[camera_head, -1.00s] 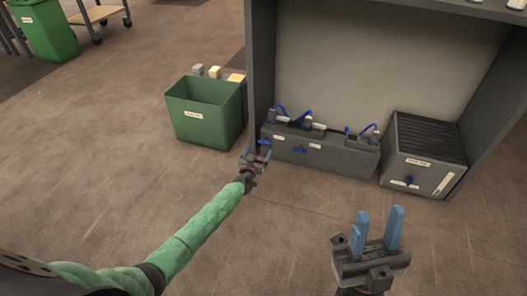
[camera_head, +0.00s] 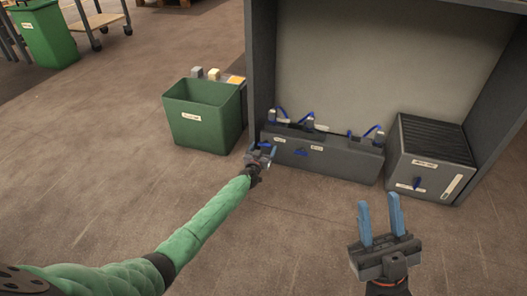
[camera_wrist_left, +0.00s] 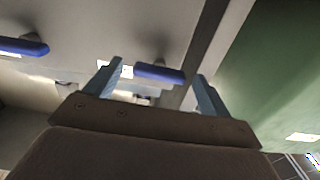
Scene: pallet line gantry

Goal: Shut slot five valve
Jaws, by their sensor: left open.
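A long grey valve box (camera_head: 345,163) sits on the floor inside the grey frame. One blue valve handle (camera_head: 301,152) shows on its front, between two small white labels too small to read. My left gripper (camera_head: 265,150) is at the box's left end and hides part of its front. In the left wrist view the open left fingers (camera_wrist_left: 156,88) stand either side of a second blue handle (camera_wrist_left: 160,73); I cannot tell whether they touch it. The other blue handle (camera_wrist_left: 22,47) is at the left there. My right gripper (camera_head: 380,218) is open and empty, away from the box.
A green bin (camera_head: 200,125) stands left of the frame, close to my left gripper. A grey ribbed unit (camera_head: 430,160) with a blue handle (camera_head: 417,183) stands at the right. Blue hoses (camera_head: 372,131) rise above the box. The floor in front is clear.

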